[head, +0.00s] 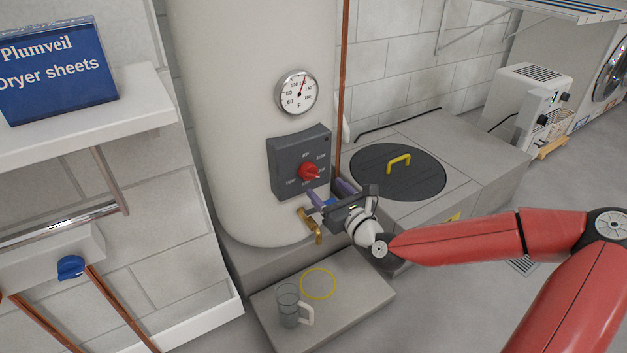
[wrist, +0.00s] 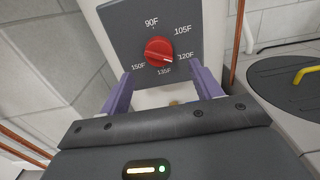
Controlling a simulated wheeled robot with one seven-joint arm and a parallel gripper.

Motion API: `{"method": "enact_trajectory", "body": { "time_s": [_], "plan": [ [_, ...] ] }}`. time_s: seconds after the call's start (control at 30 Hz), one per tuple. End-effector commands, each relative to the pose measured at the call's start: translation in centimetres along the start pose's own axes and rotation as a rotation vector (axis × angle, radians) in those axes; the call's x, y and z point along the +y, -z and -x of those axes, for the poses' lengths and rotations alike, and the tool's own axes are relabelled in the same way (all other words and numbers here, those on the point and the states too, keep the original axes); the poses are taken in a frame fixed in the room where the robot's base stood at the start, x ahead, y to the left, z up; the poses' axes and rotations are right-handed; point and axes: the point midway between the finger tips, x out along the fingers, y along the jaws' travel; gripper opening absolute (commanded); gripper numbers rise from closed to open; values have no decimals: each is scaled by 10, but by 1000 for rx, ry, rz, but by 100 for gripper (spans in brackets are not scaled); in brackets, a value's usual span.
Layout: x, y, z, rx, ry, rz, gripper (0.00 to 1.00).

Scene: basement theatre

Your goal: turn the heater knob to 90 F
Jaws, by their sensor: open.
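The heater knob is a red round knob (head: 309,172) on a dark grey control panel (head: 285,158) on the front of the cream tank (head: 245,120). In the wrist view the knob (wrist: 158,51) shows with marks 90F, 105F, 120F, 135F and 150F around it. A small white mark on the knob's lower right seems to point between 120F and 135F. My gripper (head: 327,190) is just below and in front of the panel. In the wrist view its two purple fingers (wrist: 163,82) are open, apart, with nothing between them. The knob is beyond the fingertips, untouched.
A dial gauge (head: 297,92) is above the panel. A brass tap (head: 311,226) is below my gripper, over a slab (head: 350,297) with a glass mug (head: 289,309) and yellow ring. A copper pipe (head: 343,90) runs right of the tank. A round dark lid (head: 395,178) is farther right.

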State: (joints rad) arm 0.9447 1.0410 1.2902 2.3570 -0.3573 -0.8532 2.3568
Motion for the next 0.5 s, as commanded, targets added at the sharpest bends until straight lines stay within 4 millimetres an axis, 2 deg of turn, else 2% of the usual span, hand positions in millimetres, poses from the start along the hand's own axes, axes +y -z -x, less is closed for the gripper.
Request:
{"method": "enact_trajectory", "body": {
  "time_s": [0.3,0.5],
  "plan": [
    [2,2,-51,3,-4,6,64],
    [2,1,-66,4,-4,6,64]
  ]
}}
